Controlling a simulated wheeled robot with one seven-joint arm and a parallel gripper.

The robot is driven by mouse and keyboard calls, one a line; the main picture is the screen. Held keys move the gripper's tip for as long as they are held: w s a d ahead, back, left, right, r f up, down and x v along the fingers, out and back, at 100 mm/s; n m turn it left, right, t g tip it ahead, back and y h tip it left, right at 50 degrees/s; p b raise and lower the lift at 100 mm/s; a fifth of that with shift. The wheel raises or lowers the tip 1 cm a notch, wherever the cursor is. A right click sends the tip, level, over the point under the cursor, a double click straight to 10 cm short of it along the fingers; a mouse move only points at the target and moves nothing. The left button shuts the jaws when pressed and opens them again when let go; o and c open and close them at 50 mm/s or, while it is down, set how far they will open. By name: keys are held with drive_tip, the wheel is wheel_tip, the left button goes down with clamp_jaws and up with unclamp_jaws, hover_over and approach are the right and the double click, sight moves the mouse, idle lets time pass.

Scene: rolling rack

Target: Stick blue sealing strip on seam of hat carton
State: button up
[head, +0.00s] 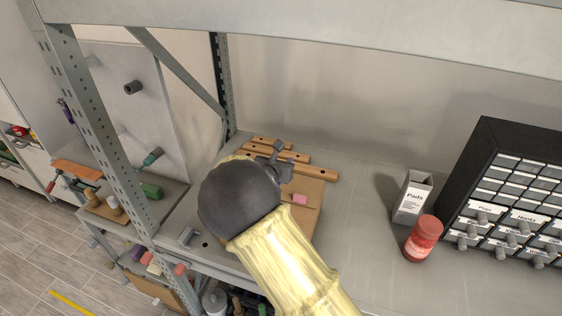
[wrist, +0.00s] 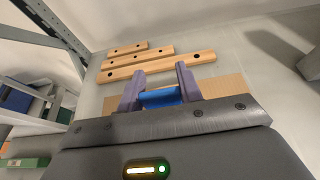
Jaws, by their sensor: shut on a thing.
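The hat carton is a flat brown cardboard surface (head: 308,194) on the grey shelf, partly hidden behind my arm. In the wrist view, part of its cardboard (wrist: 226,88) shows beyond my fingers. My gripper (head: 276,166) is over the carton's far part in the head view. In the wrist view, my gripper (wrist: 160,90) has its two purple-grey fingers shut on the blue sealing strip (wrist: 160,98), which lies across between them. The strip is hidden in the head view. I cannot tell whether it touches the carton, and the seam is not clear.
Wooden bars with holes (head: 310,173) lie right behind the carton. A small pink piece (head: 299,198) is on it. A white Pads box (head: 412,197), a red jar (head: 423,238) and a black drawer cabinet (head: 510,190) stand right. A rack post (head: 100,130) rises left.

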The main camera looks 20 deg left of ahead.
drive_tip(key=shift+f+b, duration=2.6)
drive_tip(key=shift+f, duration=0.1)
drive_tip(key=shift+f, duration=0.15)
drive_tip(key=o, duration=1.2)
drive_tip(key=shift+s, duration=0.1)
drive_tip(key=b+v, duration=0.4)
drive_tip(key=v, duration=1.3)
drive_tip(key=shift+s, duration=0.15)
